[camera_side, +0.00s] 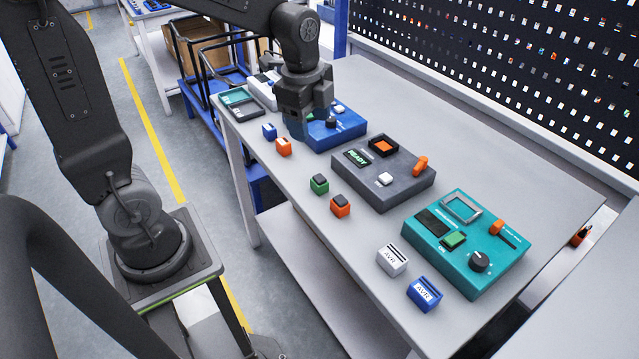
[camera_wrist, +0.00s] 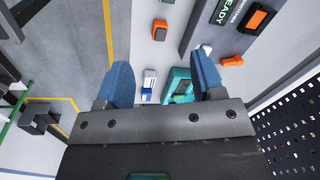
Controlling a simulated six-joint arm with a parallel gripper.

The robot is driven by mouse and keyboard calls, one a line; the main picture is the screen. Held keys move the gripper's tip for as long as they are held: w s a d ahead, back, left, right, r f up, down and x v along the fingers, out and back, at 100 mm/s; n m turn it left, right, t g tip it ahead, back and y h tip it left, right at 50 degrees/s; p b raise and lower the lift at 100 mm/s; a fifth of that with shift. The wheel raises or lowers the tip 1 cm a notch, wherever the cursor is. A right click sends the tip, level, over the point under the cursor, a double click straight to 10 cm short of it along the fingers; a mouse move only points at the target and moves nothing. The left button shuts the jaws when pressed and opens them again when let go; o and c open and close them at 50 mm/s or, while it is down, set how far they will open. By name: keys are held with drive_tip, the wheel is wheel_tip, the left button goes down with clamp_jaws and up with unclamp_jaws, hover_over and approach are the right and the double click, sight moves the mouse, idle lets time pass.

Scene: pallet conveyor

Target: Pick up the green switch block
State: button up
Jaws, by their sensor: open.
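The green switch block (camera_side: 319,184), a small cube with a dark top, stands upright on the table, left of the grey device. In the wrist view only a sliver of green (camera_wrist: 168,1) shows at the top edge, likely the same block. My gripper (camera_side: 303,134) is over the left part of the blue device in the side view, behind and left of the green block and apart from it. In the wrist view its two blue fingers (camera_wrist: 162,58) are spread, with nothing held between them.
An orange block (camera_side: 340,207) stands close beside the green one. The grey device (camera_side: 372,189), blue device (camera_side: 344,127) and teal device (camera_side: 492,264) line the table. White (camera_side: 392,261) and blue (camera_side: 425,294) AVR blocks stand near its front. A perforated panel (camera_side: 540,70) stands behind.

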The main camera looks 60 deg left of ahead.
sight(319, 178)
drive_tip(key=w+f+m, duration=0.1)
drive_tip(key=f, duration=0.5)
drive_tip(key=w+a+f+m+g, duration=0.1)
drive_tip(key=f+m, duration=0.1)
drive_tip(key=f, duration=0.4)
drive_tip(key=w+a+f+m, duration=0.1)
drive_tip(key=f, duration=0.5)
drive_tip(key=shift+w, duration=0.25)
drive_tip(key=shift+c, duration=0.2)
drive_tip(key=c, duration=1)
drive_tip(key=shift+o, duration=0.2)
drive_tip(key=shift+r, duration=0.1)
